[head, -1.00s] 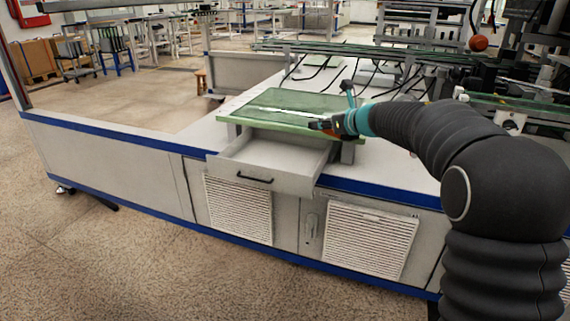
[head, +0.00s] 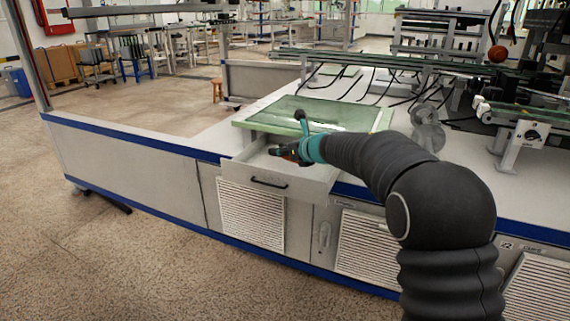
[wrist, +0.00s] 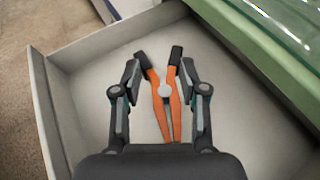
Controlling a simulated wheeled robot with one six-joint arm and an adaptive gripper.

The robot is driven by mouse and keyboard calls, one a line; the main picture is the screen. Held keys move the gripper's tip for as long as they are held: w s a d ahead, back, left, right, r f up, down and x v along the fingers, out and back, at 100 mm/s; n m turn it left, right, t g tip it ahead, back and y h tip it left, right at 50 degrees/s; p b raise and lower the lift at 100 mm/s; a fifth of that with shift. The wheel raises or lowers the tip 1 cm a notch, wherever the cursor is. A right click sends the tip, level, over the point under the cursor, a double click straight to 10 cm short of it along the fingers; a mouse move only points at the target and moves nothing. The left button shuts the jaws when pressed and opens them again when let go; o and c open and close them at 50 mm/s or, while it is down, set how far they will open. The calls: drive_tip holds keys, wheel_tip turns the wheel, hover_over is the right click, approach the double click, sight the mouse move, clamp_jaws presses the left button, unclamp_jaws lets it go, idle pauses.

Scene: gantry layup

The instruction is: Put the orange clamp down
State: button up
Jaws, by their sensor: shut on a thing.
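My gripper (head: 283,153) is over the open grey drawer (head: 305,190) in the head view. In the wrist view, my gripper (wrist: 160,68) is shut on the orange clamp (wrist: 159,100), with one finger on each side of its arms. The clamp has dark tips and a pale round pivot. It is over the pale floor of the drawer (wrist: 95,85), whose walls show on the left and at the top. I cannot tell whether the clamp touches the floor. The drawer looks otherwise empty.
A green-edged glass-topped board (head: 262,113) stands directly behind and above the drawer, close on the right in the wrist view (wrist: 290,95). Open floor lies to the left.

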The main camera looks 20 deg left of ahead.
sight(284, 169)
wheel_tip(284, 169, down, 4)
drive_tip(key=shift+f+b, duration=0.1)
drive_tip(key=shift+b, duration=0.8)
drive_tip(key=o, duration=1.3)
drive_tip(key=shift+v, duration=3.75)
